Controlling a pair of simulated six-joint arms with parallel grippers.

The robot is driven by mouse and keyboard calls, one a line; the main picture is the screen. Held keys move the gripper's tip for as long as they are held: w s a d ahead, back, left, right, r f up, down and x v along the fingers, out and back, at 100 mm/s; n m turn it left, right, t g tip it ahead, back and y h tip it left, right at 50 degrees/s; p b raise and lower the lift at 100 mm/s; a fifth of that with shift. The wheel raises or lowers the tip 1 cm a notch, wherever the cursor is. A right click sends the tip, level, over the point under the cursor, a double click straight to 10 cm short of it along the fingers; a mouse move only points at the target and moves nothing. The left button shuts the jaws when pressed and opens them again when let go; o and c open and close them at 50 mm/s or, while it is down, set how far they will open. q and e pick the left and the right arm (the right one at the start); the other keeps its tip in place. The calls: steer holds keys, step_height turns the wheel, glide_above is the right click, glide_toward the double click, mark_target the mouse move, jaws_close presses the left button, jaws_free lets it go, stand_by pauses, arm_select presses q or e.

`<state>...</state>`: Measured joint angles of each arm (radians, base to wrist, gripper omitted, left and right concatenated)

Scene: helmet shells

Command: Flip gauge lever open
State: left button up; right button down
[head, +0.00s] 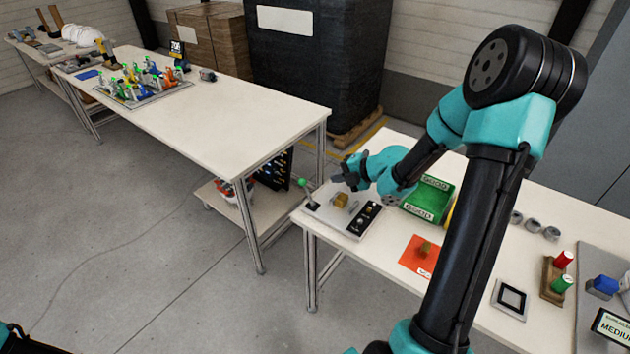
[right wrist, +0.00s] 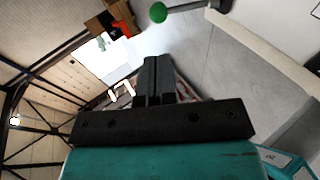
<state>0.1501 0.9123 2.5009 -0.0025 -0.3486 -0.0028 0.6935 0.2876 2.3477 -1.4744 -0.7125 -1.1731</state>
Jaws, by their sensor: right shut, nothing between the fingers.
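The gauge (head: 333,222) is a pale plate at the left end of the near right table. A brass-coloured block (head: 341,200) sits on it, with a black panel of knobs beside it. The lever has a green knob (head: 302,182) and stands up, tilted a little left, at the plate's left edge. My right gripper (head: 338,181) is shut and empty, above the plate and just right of the knob, apart from it. In the right wrist view, the green knob (right wrist: 157,12) and its grey rod show beyond the shut fingertips (right wrist: 155,62).
A green tray (head: 436,196) marked GOOD and an orange mat (head: 417,258) with a small brass part lie right of the gauge. Grey rings (head: 533,226) and red and green cylinders (head: 562,262) stand farther right. A long white table (head: 230,100) stands left across a gap.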

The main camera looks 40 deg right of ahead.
mark_target(306, 182)
steer(key=x, duration=0.8)
steer(key=shift+w+a, duration=0.15)
steer(key=shift+w, duration=0.05)
